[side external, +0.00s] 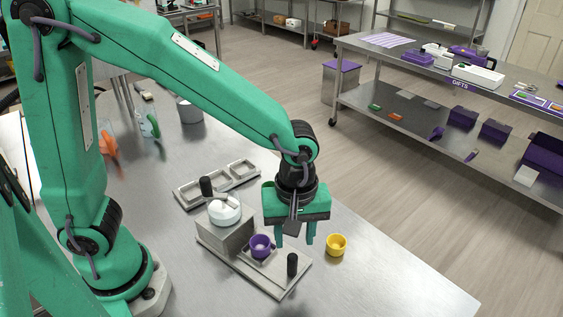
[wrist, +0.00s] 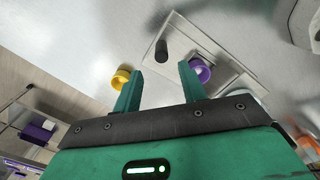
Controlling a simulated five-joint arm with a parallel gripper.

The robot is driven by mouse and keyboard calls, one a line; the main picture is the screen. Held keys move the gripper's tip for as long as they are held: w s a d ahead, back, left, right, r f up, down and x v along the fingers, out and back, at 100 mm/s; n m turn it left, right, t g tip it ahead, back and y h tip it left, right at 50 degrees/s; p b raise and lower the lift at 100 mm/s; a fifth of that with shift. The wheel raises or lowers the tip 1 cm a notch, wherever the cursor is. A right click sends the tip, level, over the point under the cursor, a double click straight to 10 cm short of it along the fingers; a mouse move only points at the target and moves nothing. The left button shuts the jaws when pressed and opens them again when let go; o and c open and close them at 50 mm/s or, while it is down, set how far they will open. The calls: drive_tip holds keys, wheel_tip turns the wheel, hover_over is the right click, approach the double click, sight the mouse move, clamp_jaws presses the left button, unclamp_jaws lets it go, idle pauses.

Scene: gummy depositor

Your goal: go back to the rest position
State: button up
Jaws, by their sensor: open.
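My gripper (side external: 295,240) is open and empty above the metal table, close to the depositor. It also shows in the wrist view (wrist: 160,82), with its two green fingers apart and nothing between them. The depositor (side external: 226,238) is a grey block on a plate, with a white round top and a black handle. A purple cup (side external: 261,246) sits in front of the block on the plate, left of my fingers. It shows beside one finger in the wrist view (wrist: 201,70). A black upright knob (side external: 292,264) stands at the plate's near end.
A yellow cup (side external: 337,245) stands on the table right of my gripper. A grey tray with square openings (side external: 217,184) lies behind the depositor. The table's front right (side external: 400,290) is clear.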

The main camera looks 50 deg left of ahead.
drive_tip(key=shift+a+r, duration=0.1)
drive_tip(key=shift+r, duration=0.2)
drive_tip(key=shift+a+r, duration=0.15)
drive_tip(key=shift+r, duration=0.05)
drive_tip(key=s+a+r+m+t, duration=0.2)
drive_tip(key=a+r+m, duration=0.3)
drive_tip(key=a, duration=0.4)
drive_tip(key=s+a+r+m+t, duration=0.3)
drive_tip(key=s+a+r+m, duration=0.2)
drive_tip(key=a+r+m, duration=0.1)
drive_tip(key=a+r, duration=0.1)
drive_tip(key=a, duration=0.1)
drive_tip(key=shift+a+t, duration=0.3)
drive_tip(key=shift+a, duration=0.1)
